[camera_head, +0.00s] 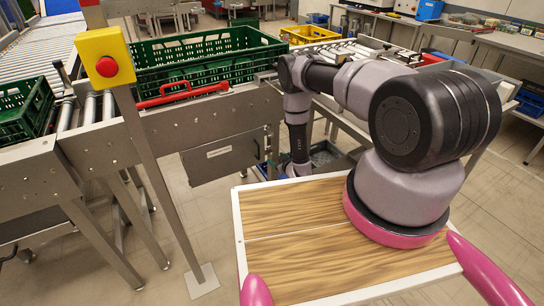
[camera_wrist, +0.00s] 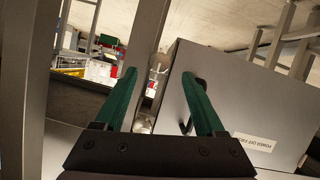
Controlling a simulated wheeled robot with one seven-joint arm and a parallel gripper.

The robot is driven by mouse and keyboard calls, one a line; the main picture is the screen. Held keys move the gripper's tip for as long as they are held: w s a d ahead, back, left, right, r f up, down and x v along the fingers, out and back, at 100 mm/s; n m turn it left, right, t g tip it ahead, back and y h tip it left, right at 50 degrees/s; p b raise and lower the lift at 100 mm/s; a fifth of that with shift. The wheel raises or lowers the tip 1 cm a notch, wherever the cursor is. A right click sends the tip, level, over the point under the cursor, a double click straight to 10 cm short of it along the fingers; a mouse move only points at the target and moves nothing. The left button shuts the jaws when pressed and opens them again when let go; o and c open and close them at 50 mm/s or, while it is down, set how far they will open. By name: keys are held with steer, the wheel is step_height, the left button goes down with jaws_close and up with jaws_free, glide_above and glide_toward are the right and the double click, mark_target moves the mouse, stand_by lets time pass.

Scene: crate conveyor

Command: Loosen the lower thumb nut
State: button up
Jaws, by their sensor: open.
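My gripper (camera_wrist: 159,75) shows in the wrist view with two green fingers spread apart, and nothing is clearly held between them. A grey metal cover box (camera_wrist: 240,95) with a white label and a dark handle (camera_wrist: 187,88) lies beside the right finger. Small shiny metal parts (camera_wrist: 146,122) show in the gap between the fingers; I cannot tell whether one is the lower thumb nut. In the head view the same box (camera_head: 215,165) hangs under the conveyor frame, left of my arm's end. No thumb nut can be made out there.
The steel conveyor frame (camera_head: 105,150) carries a green crate (camera_head: 205,58) and a red handle (camera_head: 180,93). A yellow emergency-stop box (camera_head: 105,62) stands on a post in front. A yellow crate (camera_head: 310,34) sits behind. Frame legs stand close around my gripper.

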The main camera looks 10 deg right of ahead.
mark_target(271, 155)
steer(key=x, duration=0.5)
steer(key=shift+w+a, duration=0.1)
steer(key=shift+w, duration=0.05)
jaws_close()
